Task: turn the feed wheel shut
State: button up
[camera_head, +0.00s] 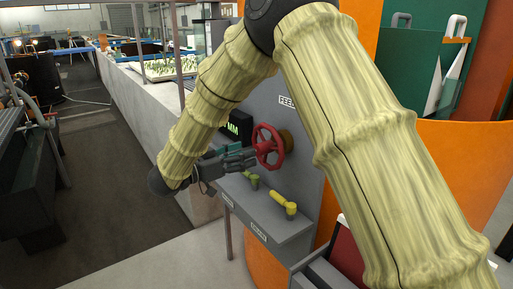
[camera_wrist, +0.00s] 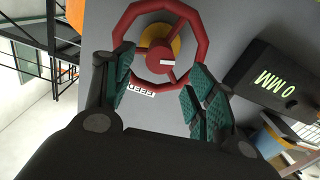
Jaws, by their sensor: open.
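The feed wheel is a red handwheel (camera_head: 268,146) on a grey panel (camera_head: 285,110). In the wrist view the red wheel (camera_wrist: 193,22) shows a hub with a white mark and a yellow-orange piece behind it. My gripper (camera_wrist: 160,72) is open, its teal-padded fingers spread either side of the wheel's lower part. I cannot tell whether they touch the rim. In the head view my gripper (camera_head: 243,155) reaches the wheel from the left. A FEED label (camera_wrist: 141,90) is on the panel, between the fingers in the wrist view.
A dark display (camera_wrist: 281,81) reading "0 MM" sits beside the wheel. Below the wheel, a yellow-green valve (camera_head: 252,180) and a yellow valve (camera_head: 284,203) stick out over a grey ledge (camera_head: 262,222). A long concrete wall (camera_head: 130,88) runs behind, with open floor at left.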

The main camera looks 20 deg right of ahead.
aim_at(257, 150)
jog(key=shift+p+x, duration=0.55)
jog(key=shift+x, duration=2.4)
jog(key=shift+c, duration=0.4)
grip_shut()
jog(key=shift+w+f, duration=0.1)
